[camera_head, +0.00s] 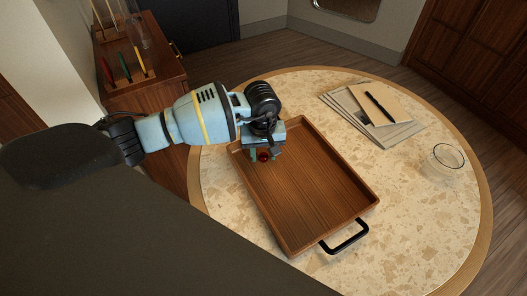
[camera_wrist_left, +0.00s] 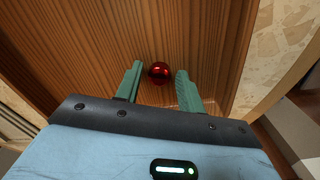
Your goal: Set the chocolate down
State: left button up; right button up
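The chocolate is a shiny red ball (camera_wrist_left: 159,72), which also shows in the head view (camera_head: 263,156). It is at the far left corner of the wooden tray (camera_head: 312,190), on or close to its floor. My left gripper (camera_head: 263,154) is over that corner, pointing down. In the left wrist view its two green fingers (camera_wrist_left: 158,80) stand on either side of the ball, with a small gap on each side, so it is open. My right gripper is not in view.
The tray has a black handle (camera_head: 345,237) and lies on a round speckled table (camera_head: 420,225). Papers (camera_head: 360,118) with a notepad and black pen (camera_head: 380,107) lie at the back right. A clear glass (camera_head: 444,161) stands at the right.

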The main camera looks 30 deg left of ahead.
aim_at(263, 156)
pick_arm(q)
jog(key=shift+o, duration=0.3)
jog(key=shift+r, duration=0.15)
jog(key=shift+r, duration=0.25)
notch_tip(263, 156, up, 12)
jog(key=shift+f, duration=0.2)
